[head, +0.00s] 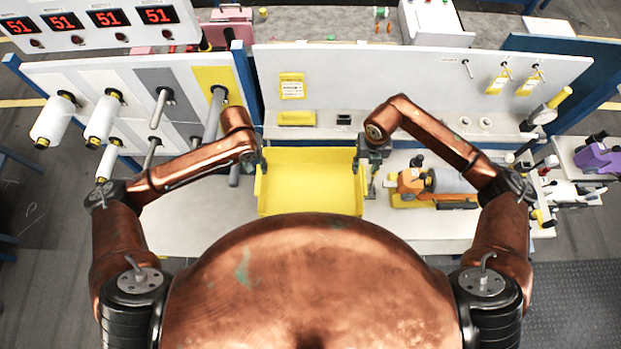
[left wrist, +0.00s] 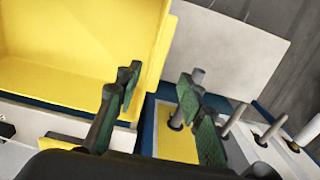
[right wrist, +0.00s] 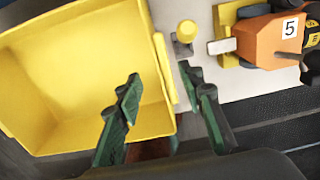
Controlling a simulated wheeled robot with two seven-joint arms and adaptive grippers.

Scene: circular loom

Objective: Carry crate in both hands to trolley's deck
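The empty yellow crate (head: 310,185) is at the front middle of the workbench, above my torso in the head view. My left gripper (head: 260,160) is at its left side and my right gripper (head: 364,162) at its right side. In the left wrist view the fingers of the left gripper (left wrist: 158,84) are apart, one over the crate's (left wrist: 70,50) inside and one beyond its wall. In the right wrist view the fingers of the right gripper (right wrist: 162,82) likewise stand either side of the crate wall (right wrist: 162,70). I cannot make out a trolley deck.
An orange device (head: 412,182) on a yellow base stands close right of the crate. White spools (head: 104,120) on pegs and bare rods are at the left. A back panel (head: 420,75) rises behind the crate. A purple device (head: 598,158) is at the far right.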

